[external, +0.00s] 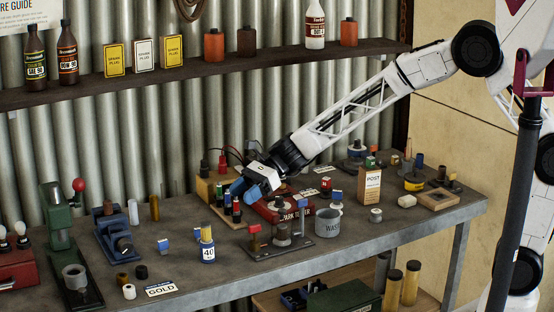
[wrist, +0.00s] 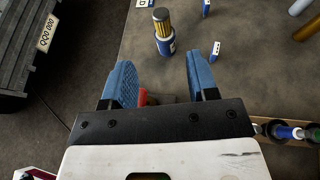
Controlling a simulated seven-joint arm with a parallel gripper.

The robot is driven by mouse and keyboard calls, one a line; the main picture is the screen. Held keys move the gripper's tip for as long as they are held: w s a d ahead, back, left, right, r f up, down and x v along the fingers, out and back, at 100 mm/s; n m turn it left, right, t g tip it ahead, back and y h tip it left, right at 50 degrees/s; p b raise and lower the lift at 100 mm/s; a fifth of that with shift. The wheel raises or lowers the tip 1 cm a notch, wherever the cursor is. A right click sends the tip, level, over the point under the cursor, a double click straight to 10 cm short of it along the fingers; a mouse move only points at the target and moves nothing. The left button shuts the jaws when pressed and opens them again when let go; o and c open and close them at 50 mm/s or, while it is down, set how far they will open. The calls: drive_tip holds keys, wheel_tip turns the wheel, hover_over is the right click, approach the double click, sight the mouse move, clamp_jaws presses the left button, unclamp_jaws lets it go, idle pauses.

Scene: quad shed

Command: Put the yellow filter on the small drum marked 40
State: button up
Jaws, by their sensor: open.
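The small drum marked 40 (external: 208,253) stands upright on the bench near the front edge, white and blue. The yellow filter (external: 206,231), a ribbed cylinder, sits upright on top of it. In the wrist view the filter (wrist: 161,20) rises from the blue drum (wrist: 166,46), beyond my fingertips. My gripper (external: 250,189) is above the bench, up and to the right of the drum in the external view. Its blue fingers are apart in the wrist view (wrist: 162,72), with nothing held between them. The gripper is clear of the filter.
A red box (external: 283,209), a stand on a dark plate (external: 281,243) and a grey waste bin (external: 328,222) are right of the drum. A brass cylinder (external: 155,208) stands farther back.

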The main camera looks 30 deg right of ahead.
drive_tip(key=s+d+r+n+t+h, duration=0.1)
drive_tip(key=s+d+r+n+h, duration=0.15)
drive_tip(key=d, duration=0.75)
drive_tip(key=s+d+r+n+h, duration=0.1)
drive_tip(key=d+r+n, duration=0.2)
drive_tip(key=d, duration=0.6)
drive_tip(key=s+d+r+n+t+h, duration=0.1)
drive_tip(key=d+r+n+h, duration=0.1)
drive_tip(key=d, duration=0.8)
drive_tip(key=s+d+n+t+h, duration=0.1)
drive_tip(key=s+d+n+h, duration=0.1)
drive_tip(key=s+d, duration=0.4)
drive_tip(key=s+d+n+t+h, duration=0.1)
drive_tip(key=s+d+n+h, duration=0.2)
drive_tip(key=d, duration=1)
drive_tip(key=s+d+n+t+h, duration=0.1)
drive_tip(key=s+d+n+h, duration=0.2)
drive_tip(key=s+d, duration=0.7)
drive_tip(key=shift+d+f, duration=0.15)
drive_tip(key=shift+d, duration=0.2)
